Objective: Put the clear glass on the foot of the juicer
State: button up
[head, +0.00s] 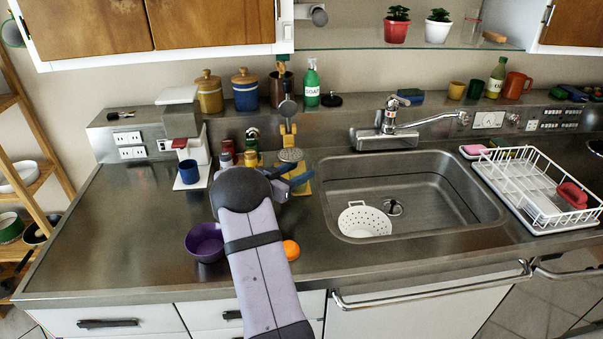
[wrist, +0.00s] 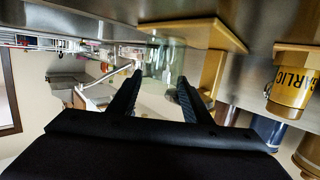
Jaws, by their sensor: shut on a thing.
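The yellow juicer (head: 287,128) stands on the counter left of the sink, with its lever raised and a grey round press part below. Its yellow foot (head: 303,188) is partly hidden behind my gripper (head: 288,180). In the wrist view the flat yellow foot (wrist: 195,32) shows at the top, with the yellow column beside it. My gripper (wrist: 160,80) is shut on the clear glass (wrist: 163,60), which shows as a faint greenish see-through shape between the fingers. The glass is close to the foot; I cannot tell whether they touch. The head view does not clearly show the held glass.
Spice jars (head: 228,152) stand just left of the juicer. A purple bowl (head: 204,243) and an orange (head: 291,250) lie on the near counter. The sink (head: 440,190) with a white colander (head: 364,220) is to the right. Another clear glass (head: 471,28) stands on the shelf.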

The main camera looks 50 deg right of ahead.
aim_at(292, 169)
jog(key=shift+o, duration=0.2)
jog(key=shift+w+d, duration=0.25)
jog(key=shift+w, duration=0.4)
jog(key=shift+w+d, duration=0.2)
jog(key=shift+w, duration=0.4)
jog(key=shift+w+r, duration=0.15)
jog(key=shift+w, duration=0.05)
jog(key=shift+w, duration=0.15)
jog(key=shift+f, duration=0.55)
jog(key=o, duration=1.2)
jog(key=shift+a, duration=0.1)
jog(key=p+v, duration=0.2)
jog(key=v, duration=0.4)
jog(key=shift+a+r, duration=0.1)
jog(key=shift+p+v, duration=0.5)
jog(key=shift+v, duration=0.35)
